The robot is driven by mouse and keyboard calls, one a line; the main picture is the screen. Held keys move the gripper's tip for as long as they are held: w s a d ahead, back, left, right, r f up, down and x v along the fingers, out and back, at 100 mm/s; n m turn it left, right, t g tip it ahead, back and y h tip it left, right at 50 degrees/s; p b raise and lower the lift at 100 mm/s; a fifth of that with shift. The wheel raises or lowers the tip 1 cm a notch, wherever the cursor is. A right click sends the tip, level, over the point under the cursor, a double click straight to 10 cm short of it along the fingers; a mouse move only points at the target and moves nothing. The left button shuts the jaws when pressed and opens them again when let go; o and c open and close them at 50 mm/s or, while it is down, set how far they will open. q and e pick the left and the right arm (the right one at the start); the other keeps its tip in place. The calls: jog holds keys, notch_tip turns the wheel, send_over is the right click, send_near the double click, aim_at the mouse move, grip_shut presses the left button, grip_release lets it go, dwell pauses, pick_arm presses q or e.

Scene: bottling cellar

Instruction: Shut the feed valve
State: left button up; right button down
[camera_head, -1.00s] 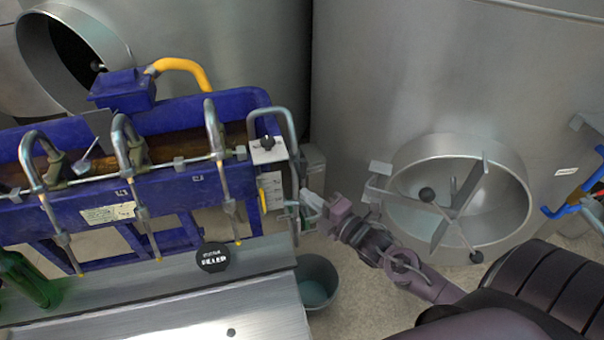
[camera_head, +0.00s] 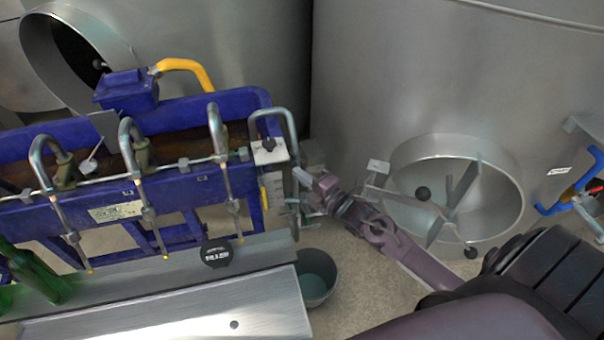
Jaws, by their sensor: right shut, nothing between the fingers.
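The blue filler (camera_head: 170,185) stands at the left, with several bent steel filling pipes. At its right end is a white plate with a black knob (camera_head: 269,144), with steel pipe fittings (camera_head: 292,208) below it. My right gripper (camera_head: 303,178) is shut and empty beside these fittings, just right of the filler's end. Whether it touches them, I cannot tell. A blue pipe with a red and yellow valve part (camera_head: 588,188) shows at the right edge, partly cut off. Which fitting is the feed valve is not clear. My left gripper is not in view.
A steel tank (camera_head: 420,80) with a round open hatch (camera_head: 500,180) stands behind my right arm. A grey bucket (camera_head: 318,280) is on the floor below the gripper.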

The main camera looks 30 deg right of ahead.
jog(key=shift+s+d+m+b, duration=0.1)
jog(key=shift+d+m+b, duration=0.25)
jog(key=shift+m+b, duration=0.3)
jog(key=s+d+f+m+t+h+b, duration=0.1)
jog(key=m+h+b, duration=0.4)
jog(key=m, duration=0.5)
jog(key=d+f+m+t+h+b, duration=0.4)
jog(key=m+b, duration=0.4)
jog(key=m, duration=0.3)
jog(key=shift+s+d+f+t+h, duration=0.15)
jog(key=shift+s+d+t+h, duration=0.2)
jog(key=shift+d+t+h, duration=0.25)
jog(key=shift+d+f, duration=0.1)
